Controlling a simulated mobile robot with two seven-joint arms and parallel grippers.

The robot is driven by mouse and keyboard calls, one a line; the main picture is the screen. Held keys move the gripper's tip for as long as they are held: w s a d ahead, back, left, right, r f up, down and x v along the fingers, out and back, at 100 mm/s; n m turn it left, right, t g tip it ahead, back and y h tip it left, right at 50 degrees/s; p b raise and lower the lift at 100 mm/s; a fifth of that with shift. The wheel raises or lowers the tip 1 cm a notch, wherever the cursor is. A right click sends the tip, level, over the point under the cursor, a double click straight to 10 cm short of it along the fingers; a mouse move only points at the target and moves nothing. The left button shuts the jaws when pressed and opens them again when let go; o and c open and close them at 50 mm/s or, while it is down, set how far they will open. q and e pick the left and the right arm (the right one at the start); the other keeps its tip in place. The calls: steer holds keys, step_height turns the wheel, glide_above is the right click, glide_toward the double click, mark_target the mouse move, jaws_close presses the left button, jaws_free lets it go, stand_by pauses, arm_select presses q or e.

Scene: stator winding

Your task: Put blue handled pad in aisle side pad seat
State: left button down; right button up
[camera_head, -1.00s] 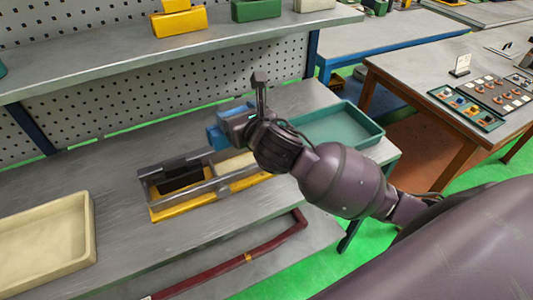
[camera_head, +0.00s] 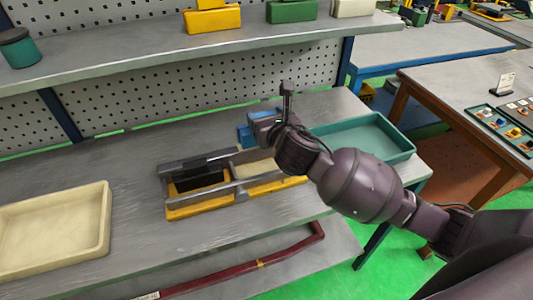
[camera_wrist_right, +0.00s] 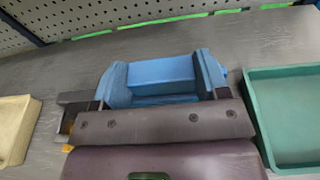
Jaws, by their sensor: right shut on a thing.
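The blue handled pad (camera_head: 246,134) is in my right gripper (camera_head: 262,124), above the right end of a yellow and grey fixture. It fills the space in front of the jaws in the right wrist view (camera_wrist_right: 163,80). The fixture (camera_head: 240,176) lies on the grey bench and has two openings side by side. The left opening looks dark inside and the right one shows a cream-coloured surface (camera_head: 258,169). I cannot tell whether the pad touches the fixture. My left gripper does not show.
A teal tray (camera_head: 395,138) lies right of the fixture, close to my right arm. A cream tray (camera_head: 105,225) lies at the left of the bench. A dark red bar (camera_head: 240,267) runs along the front. A shelf (camera_head: 150,59) with coloured blocks hangs above.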

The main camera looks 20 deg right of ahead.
step_height(320, 180, down, 7)
steer(key=shift+f+b, duration=0.1)
steer(key=shift+b, duration=0.5)
steer(key=shift+f+b, duration=0.5)
steer(key=shift+f, duration=1.5)
steer(key=shift+f, duration=0.15)
steer(key=o, duration=0.7)
steer(key=shift+f, duration=0.1)
steer(key=o, duration=0.5)
